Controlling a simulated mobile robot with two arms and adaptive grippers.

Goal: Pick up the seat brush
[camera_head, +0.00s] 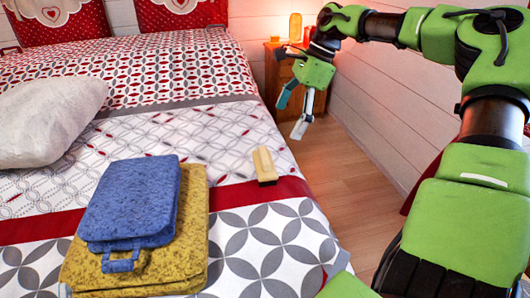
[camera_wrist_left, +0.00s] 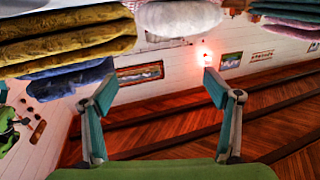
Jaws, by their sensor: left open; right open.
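The seat brush appears to be the small pale wooden block (camera_head: 264,165) lying on the bed, right of the folded cushions. My right gripper (camera_head: 291,114) is open and empty beyond the brush, at the bed's right edge, with its fingers pointing down. It is apart from the brush. My left gripper (camera_wrist_left: 160,92) shows in the left wrist view, open with nothing between its fingers. The brush cannot be made out in that view.
A blue cushion (camera_head: 130,198) lies on a yellow one (camera_head: 180,262) on the patterned bed (camera_head: 265,240). A white pillow (camera_head: 45,120) is at left. Wooden floor (camera_head: 350,190) is clear at right.

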